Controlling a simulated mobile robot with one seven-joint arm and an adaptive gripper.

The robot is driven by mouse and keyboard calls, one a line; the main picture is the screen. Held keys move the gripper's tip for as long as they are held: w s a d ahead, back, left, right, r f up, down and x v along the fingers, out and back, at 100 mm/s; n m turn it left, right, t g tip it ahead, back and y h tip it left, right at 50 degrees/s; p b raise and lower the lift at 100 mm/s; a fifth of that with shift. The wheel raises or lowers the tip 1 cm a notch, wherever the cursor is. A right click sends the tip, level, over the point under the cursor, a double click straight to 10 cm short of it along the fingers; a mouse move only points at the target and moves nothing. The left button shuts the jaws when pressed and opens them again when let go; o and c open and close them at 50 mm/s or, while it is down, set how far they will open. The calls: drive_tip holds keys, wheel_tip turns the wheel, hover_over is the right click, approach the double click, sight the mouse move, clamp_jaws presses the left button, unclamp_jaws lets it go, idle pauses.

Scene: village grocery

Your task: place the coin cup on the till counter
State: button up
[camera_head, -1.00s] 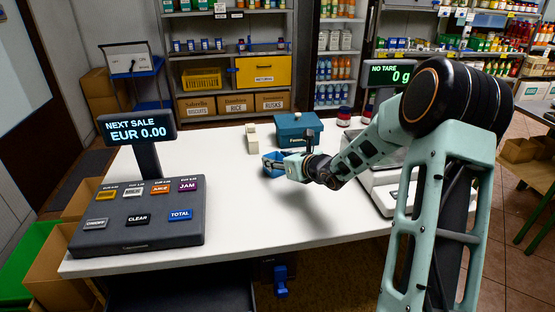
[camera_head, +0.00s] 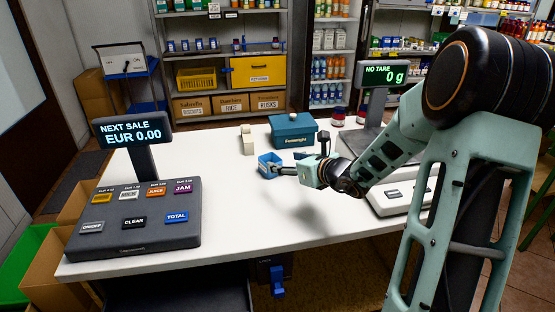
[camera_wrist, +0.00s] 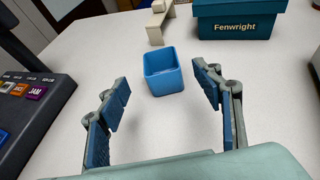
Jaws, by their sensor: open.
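The coin cup (camera_wrist: 163,72) is a small blue square cup, open at the top and upright on the white till counter (camera_head: 218,205). In the head view the cup (camera_head: 268,165) stands just beyond my fingertips. My gripper (camera_wrist: 160,100) is open and empty, low over the counter, with its blue-padded fingers spread to either side and the cup ahead of them, slightly left of the middle of the gap. My gripper also shows in the head view (camera_head: 282,170). The cup's far base is hidden.
A teal Fenwright box (camera_head: 293,132) and a small cream block-like object (camera_head: 247,140) stand behind the cup. The till keypad (camera_head: 135,215) is at left. A scale (camera_head: 400,195) and red-lidded jars (camera_head: 338,117) are at right. The front middle of the counter is clear.

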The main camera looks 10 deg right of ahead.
drive_tip(key=v, duration=0.4)
